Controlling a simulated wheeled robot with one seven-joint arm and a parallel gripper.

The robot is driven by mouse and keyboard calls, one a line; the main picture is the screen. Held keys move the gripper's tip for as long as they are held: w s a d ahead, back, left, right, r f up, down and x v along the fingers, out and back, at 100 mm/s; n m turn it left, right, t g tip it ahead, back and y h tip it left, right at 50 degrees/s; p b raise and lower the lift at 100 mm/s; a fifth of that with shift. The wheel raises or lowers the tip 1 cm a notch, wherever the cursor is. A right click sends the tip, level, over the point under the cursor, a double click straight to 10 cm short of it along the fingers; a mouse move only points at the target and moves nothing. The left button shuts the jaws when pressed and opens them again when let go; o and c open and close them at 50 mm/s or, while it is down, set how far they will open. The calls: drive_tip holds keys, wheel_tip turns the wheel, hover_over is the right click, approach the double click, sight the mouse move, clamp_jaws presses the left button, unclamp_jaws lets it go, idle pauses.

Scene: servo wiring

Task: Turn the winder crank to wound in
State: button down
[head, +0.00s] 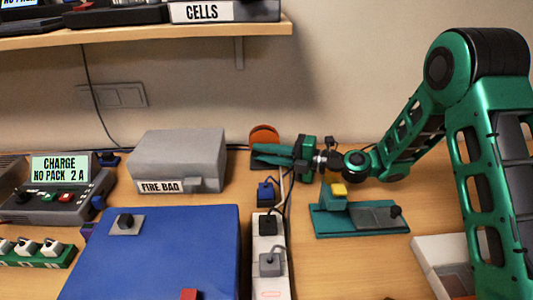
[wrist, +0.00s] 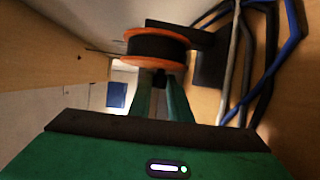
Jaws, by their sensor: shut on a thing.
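The winder is an orange spool (head: 264,134) at the back of the bench by the wall. In the wrist view the spool (wrist: 160,47) shows orange flanges around a dark winding, with a dark bracket beside it. My gripper (head: 256,154) reaches left to the spool's front. In the wrist view its two green fingers (wrist: 161,80) close on the small dark crank knob (wrist: 160,74) just at the spool's near flange. The fingers hide most of the crank, so its angle is hard to tell.
A grey box labelled FIRE BAG (head: 178,158) stands left of my gripper. A white power strip (head: 268,285) with plugs lies in front. A teal press-like tool (head: 358,218) sits under my arm. Blue, black and grey cables (wrist: 262,60) run close right of the spool.

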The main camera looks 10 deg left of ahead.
drive_tip(key=shift+w+d+f, duration=0.1)
idle(0.3)
drive_tip(key=c, duration=1.6)
unclamp_jaws()
drive_tip(key=shift+c, duration=0.2)
drive_tip(key=d, duration=0.3)
drive_tip(key=s+d, duration=0.1)
drive_tip(key=d, duration=0.6)
drive_tip(key=shift+s+d+r, duration=0.25)
drive_tip(key=shift+d+r, duration=0.05)
drive_tip(key=shift+r, duration=0.05)
